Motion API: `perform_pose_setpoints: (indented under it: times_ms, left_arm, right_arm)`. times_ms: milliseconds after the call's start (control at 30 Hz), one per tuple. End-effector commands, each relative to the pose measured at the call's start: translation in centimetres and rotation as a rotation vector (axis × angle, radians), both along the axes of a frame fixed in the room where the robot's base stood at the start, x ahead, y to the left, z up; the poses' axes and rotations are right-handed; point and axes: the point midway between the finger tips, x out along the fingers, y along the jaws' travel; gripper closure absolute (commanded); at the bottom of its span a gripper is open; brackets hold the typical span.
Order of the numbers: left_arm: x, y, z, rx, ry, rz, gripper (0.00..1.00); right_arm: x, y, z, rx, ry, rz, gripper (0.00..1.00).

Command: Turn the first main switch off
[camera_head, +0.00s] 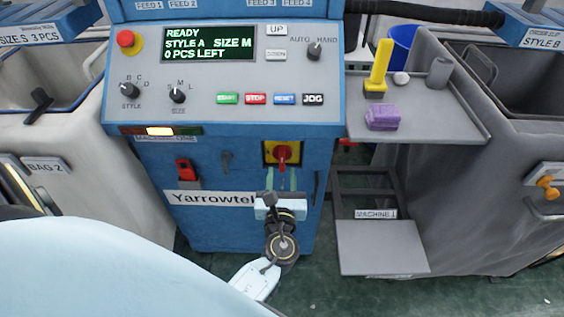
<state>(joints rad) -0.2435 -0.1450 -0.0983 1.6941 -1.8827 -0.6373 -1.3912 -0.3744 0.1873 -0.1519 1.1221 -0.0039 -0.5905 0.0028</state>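The main switch (282,153) is a red rotary knob on a yellow plate, low on the blue front of the machine. The angle of its handle is hard to make out at this size. My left gripper (282,189) is just below the switch, reaching up toward it from the lower middle of the head view. A gap seems to show between its body and the knob. Its fingers are small and seen from behind, so their opening cannot be told. My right gripper is not in view.
Above are the control panel (226,75) with its lit display and a red emergency button (129,42). A red-handled item (185,172) and a key (226,160) are left of the switch. A grey shelf (445,120) with small items juts out at right.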

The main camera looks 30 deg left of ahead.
Motion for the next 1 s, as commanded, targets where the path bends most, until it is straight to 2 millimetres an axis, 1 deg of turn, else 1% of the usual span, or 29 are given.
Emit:
perform_pose_setpoints:
  times_ms: [33, 100, 200, 300, 433, 667, 700, 900, 967, 1000]
  left_arm:
    - [1.0, 0.6, 0.0, 0.001, -0.003, 0.002, 0.63]
    - [2.0, 1.2, 0.0, -0.001, -0.002, 0.001, 0.63]
    - [3.2, 2.0, -0.1, 0.000, -0.001, 0.000, 0.63]
    - [4.0, 2.4, -0.1, -0.001, -0.001, 0.000, 0.63]
    - [4.5, 2.7, -0.1, -0.002, 0.000, 0.000, 0.63]
    - [4.5, 2.8, -0.1, -0.001, 0.000, 0.000, 0.63]
    - [4.5, 2.8, -0.1, -0.001, 0.000, 0.000, 0.64]
    - [4.5, 2.8, -0.1, -0.001, 0.000, 0.000, 0.90]
    - [4.5, 2.8, -0.1, -0.001, 0.000, 0.000, 0.98]
    - [4.5, 2.8, -0.1, -0.001, 0.000, 0.000, 1.00]
  right_arm:
    - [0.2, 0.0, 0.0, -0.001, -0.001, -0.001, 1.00]
    - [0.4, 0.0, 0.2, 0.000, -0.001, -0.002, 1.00]
    - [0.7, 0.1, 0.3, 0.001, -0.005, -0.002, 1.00]
    - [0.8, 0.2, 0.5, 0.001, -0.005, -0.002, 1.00]
    - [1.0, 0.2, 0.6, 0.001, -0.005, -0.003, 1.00]
    - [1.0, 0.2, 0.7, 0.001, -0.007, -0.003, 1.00]
    - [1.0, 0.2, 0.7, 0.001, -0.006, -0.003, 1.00]
    - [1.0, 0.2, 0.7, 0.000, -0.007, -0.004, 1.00]
    - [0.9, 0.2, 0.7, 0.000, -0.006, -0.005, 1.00]
    - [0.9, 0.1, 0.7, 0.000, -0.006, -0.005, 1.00]
